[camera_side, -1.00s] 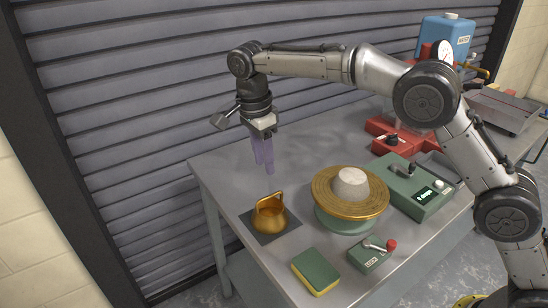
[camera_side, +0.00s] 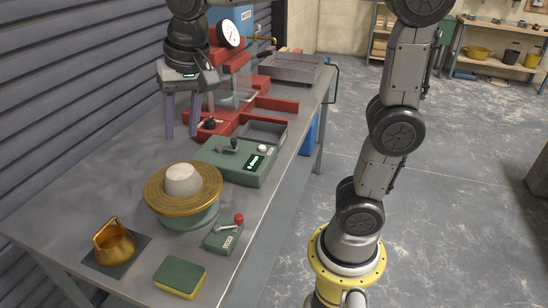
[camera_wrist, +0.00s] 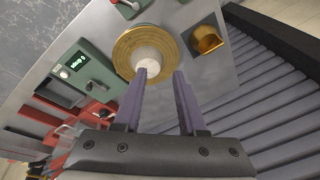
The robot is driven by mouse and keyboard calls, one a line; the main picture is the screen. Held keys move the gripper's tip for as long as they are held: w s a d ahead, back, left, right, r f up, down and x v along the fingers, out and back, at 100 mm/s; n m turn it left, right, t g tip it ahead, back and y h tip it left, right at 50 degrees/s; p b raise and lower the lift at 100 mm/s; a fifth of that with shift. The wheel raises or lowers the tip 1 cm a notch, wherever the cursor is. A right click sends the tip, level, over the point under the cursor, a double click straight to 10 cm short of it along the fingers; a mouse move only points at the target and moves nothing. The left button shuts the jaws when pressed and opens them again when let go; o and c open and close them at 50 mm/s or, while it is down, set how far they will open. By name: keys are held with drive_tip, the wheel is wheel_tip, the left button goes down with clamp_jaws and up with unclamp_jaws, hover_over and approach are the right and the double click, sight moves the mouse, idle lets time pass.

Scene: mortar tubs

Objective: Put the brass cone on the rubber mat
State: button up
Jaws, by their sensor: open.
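The brass cone (camera_side: 114,245), with a loop handle at its top, stands upright on the dark square rubber mat (camera_side: 142,241) at the front left of the bench. The cone also shows in the wrist view (camera_wrist: 207,40), at upper right. My gripper (camera_side: 183,136) is open with nothing between its two purple fingers. It hangs pointing down over the bench, beyond the round brass table and well away from the cone. In the wrist view the fingers (camera_wrist: 159,74) are spread apart, with the round table seen past their tips.
A pale mound (camera_side: 183,180) sits on the round brass table (camera_side: 160,203). A green control box (camera_side: 233,165), a small box with a red-knobbed lever (camera_side: 224,238) and a green-yellow sponge (camera_side: 180,275) stand nearby. A red machine (camera_side: 275,104) is farther back.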

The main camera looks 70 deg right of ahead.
drive_tip(key=s+d+f+n+t, duration=0.1)
drive_tip(key=s+d+f+n, duration=0.1)
drive_tip(key=s, duration=0.6)
drive_tip(key=s+d+f+n+t, duration=0.1)
drive_tip(key=s+d+f+n, duration=0.1)
drive_tip(key=s+f+n, duration=0.3)
drive_tip(key=s, duration=0.3)
drive_tip(key=shift+s+d+n+t, duration=0.3)
drive_tip(key=shift+s+n, duration=0.05)
drive_tip(key=shift+n, duration=0.05)
drive_tip(key=shift+o, duration=0.3)
